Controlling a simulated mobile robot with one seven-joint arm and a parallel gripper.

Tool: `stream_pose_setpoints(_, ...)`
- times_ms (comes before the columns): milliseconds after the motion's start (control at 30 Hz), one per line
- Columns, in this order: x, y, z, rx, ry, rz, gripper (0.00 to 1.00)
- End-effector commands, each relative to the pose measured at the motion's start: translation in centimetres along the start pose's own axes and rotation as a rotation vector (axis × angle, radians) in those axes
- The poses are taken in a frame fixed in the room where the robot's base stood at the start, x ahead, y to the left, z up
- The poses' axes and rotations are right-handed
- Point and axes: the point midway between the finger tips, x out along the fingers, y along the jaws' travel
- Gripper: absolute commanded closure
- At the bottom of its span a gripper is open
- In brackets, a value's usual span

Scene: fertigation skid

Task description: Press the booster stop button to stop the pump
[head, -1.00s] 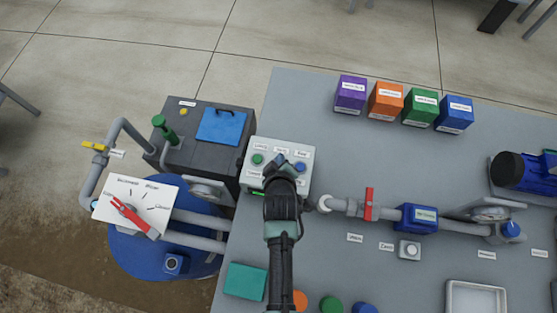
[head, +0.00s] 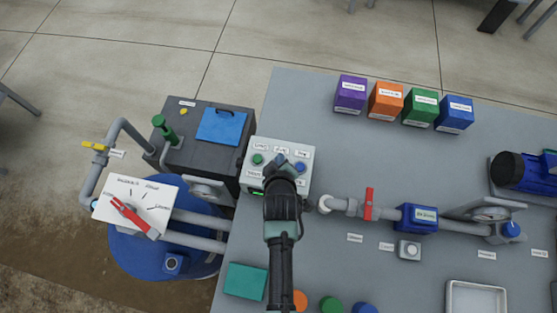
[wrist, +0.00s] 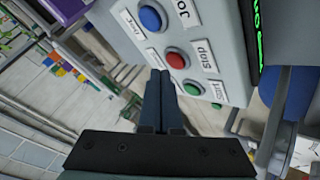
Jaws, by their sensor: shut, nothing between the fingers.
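The control box (head: 251,178) stands at the table's left back, with green, red and blue buttons. In the wrist view the red button (wrist: 176,61) sits beside a label reading "Stop", between the blue button (wrist: 150,18) labelled "Jog" and the green button (wrist: 193,88) labelled "Start". My gripper (wrist: 160,72) is shut and empty, its fingertips close beside the red button; I cannot tell whether they touch it. In the head view my gripper (head: 281,160) is over the box and hides the red button. The green button (head: 257,159) and blue button (head: 300,167) show on either side.
A pipe with a red valve handle (head: 369,204) runs right of the box. A dark grey cabinet (head: 182,150) and a blue tank (head: 140,262) with a dial stand left. Purple, orange, green and blue boxes line the back. The table behind the control box is clear.

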Motion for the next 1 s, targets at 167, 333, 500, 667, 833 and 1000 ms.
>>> stream_pose_setpoints(167, 0.54, -0.4, 0.39, 0.0, 0.0, 0.0, 1.0)
stream_pose_setpoints(333, 0.57, -0.4, 0.4, 0.0, 0.0, 0.0, 1.0)
stream_pose_setpoints(500, 0.56, -0.4, 0.4, 0.0, 0.0, 0.0, 1.0)
stream_pose_setpoints(667, 0.63, -0.45, 0.45, 0.0, 0.0, 0.0, 1.0)
stream_pose_setpoints(833, 0.78, -0.56, 0.56, 0.0, 0.0, 0.0, 1.0)
stream_pose_setpoints(1000, 0.93, -0.67, 0.66, 0.0, 0.0, 0.0, 1.0)
